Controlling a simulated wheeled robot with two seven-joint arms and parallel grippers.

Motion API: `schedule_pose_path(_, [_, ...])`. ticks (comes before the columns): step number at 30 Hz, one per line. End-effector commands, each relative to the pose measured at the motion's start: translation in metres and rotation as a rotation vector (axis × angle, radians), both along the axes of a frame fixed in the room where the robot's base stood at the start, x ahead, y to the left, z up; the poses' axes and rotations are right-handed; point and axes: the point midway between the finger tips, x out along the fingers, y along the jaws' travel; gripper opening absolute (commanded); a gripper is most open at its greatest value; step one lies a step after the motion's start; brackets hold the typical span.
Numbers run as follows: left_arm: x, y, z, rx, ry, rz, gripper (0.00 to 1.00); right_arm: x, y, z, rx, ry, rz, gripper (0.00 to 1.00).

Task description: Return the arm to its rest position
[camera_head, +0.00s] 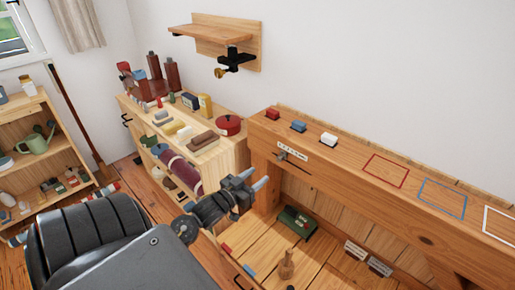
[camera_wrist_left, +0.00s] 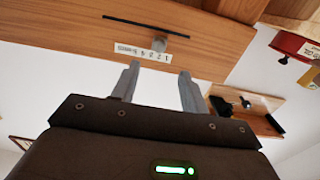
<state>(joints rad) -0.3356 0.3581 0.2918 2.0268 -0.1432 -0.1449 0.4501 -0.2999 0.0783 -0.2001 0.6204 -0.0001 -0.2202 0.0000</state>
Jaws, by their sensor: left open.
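My left arm comes in from the lower left of the head view and reaches forward. Its left gripper (camera_head: 254,179) is in front of the near left end of the wooden bench (camera_head: 335,165), below the bench top. The gripper also shows in the left wrist view (camera_wrist_left: 159,70), with its two grey fingers apart and nothing between them. In that view the bench front with a slot, a knob and a numbered label (camera_wrist_left: 143,52) lies beyond the fingertips. My right gripper is not in view.
Red (camera_head: 272,114), blue (camera_head: 298,126) and white (camera_head: 329,139) blocks stand on the bench, left of red, blue and white outlines. A crowded low shelf (camera_head: 222,157) stands left of the bench. A wall shelf (camera_head: 212,34) hangs above. A green box (camera_head: 297,222) lies below the bench top.

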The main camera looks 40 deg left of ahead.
Motion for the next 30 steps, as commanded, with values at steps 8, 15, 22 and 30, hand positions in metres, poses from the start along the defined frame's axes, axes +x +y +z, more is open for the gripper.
schedule_pose_path(8, [0.000, 0.000, 0.000, 0.000, 0.000, 0.000, 0.45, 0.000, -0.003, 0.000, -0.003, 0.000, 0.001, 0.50])
schedule_pose_path(15, [0.000, 0.008, -0.012, 0.065, 0.028, 0.019, 0.45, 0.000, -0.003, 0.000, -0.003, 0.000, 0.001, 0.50])
schedule_pose_path(22, [-0.019, 0.028, -0.157, 0.115, 0.323, 0.080, 0.45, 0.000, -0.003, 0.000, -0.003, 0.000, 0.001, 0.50])
schedule_pose_path(30, [-0.114, 0.000, -0.354, 0.138, 0.758, 0.067, 0.45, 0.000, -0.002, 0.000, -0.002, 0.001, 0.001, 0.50])
